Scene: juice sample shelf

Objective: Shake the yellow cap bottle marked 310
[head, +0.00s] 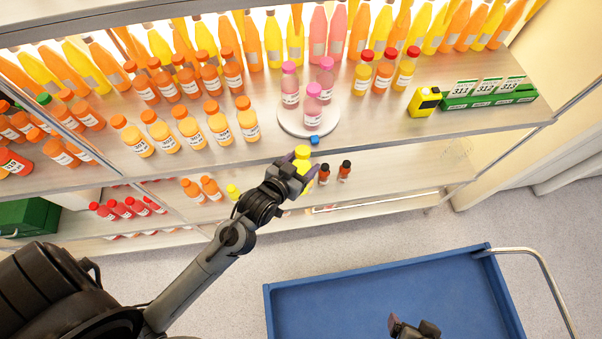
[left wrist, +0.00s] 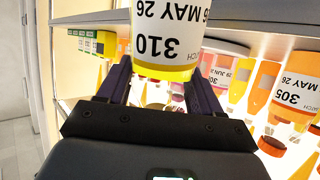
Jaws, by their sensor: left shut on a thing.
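My left gripper (head: 300,172) is shut on the yellow bottle marked 310 (head: 303,153). It holds the bottle in front of the upper shelf's front edge, clear of the boards. In the left wrist view the bottle (left wrist: 168,35) sits between the two dark fingers, and its white label reads 310 upside down. Labels on other bottles there are upside down too.
The upper shelf (head: 400,128) carries rows of orange bottles (head: 218,122) and a round white stand (head: 287,118) with pink bottles. A small blue object (head: 314,140) lies at the shelf edge. Small dark-capped bottles (head: 345,171) stand below. The blue cart (head: 375,290) looks empty.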

